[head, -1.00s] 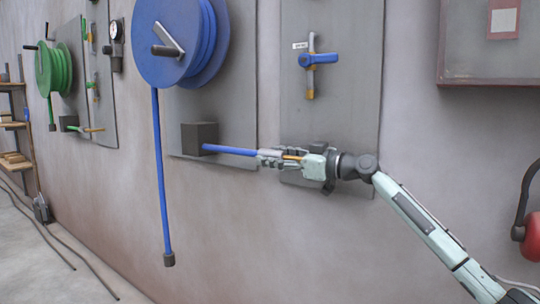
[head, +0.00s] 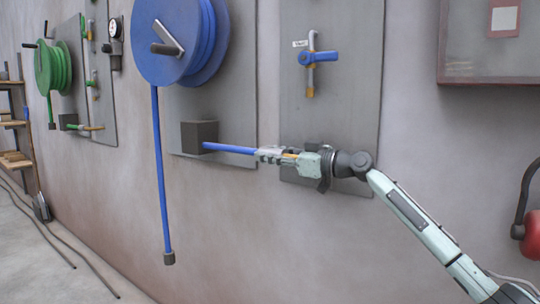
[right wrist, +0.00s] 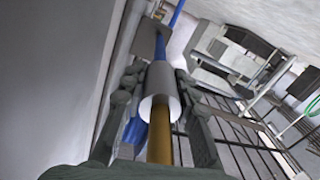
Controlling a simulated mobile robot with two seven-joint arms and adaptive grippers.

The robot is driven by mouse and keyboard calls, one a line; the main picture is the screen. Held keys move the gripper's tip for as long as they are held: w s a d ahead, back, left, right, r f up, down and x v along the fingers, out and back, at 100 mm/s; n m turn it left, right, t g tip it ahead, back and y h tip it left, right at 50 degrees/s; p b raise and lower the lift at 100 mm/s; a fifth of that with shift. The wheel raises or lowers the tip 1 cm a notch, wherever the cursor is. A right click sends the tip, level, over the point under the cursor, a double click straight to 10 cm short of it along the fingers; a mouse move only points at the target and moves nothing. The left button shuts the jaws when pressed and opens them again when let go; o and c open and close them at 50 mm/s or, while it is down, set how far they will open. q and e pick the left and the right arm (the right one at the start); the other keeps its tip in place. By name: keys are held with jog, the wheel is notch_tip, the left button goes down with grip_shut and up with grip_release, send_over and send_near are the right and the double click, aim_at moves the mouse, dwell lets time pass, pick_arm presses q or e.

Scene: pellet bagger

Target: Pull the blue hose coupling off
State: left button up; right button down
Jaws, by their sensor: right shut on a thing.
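The blue hose (head: 230,148) runs from a dark box on the wall panel to my right gripper (head: 272,154). The right gripper is shut on the pale grey coupling at the hose's end, its fingers on either side. The coupling is a hollow sleeve (right wrist: 163,80) in the right wrist view. A brass pipe (right wrist: 160,142) lies in line with its open near end; how deep it sits inside I cannot tell. Some brass (head: 291,155) also shows between the fingers in the head view. My left gripper is not in view.
The blue reel (head: 172,40) hangs above the dark box (head: 199,137), with another blue hose (head: 160,180) dangling from it. A blue-handled valve (head: 318,57) is above my gripper. A green reel (head: 53,66) is farther left. A red object (head: 532,236) is at the right edge.

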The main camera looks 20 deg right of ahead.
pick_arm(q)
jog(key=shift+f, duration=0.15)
pick_arm(e)
jog(key=x, duration=0.4)
jog(key=shift+w+a+r, duration=0.1)
jog(key=shift+w+a, duration=0.1)
jog(key=shift+w, duration=0.05)
jog(key=c, duration=1.2)
grip_release()
jog(key=shift+w+a, duration=0.1)
jog(key=shift+a, duration=0.05)
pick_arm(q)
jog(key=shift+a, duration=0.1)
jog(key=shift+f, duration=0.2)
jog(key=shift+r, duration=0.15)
pick_arm(e)
jog(key=v, duration=1.2)
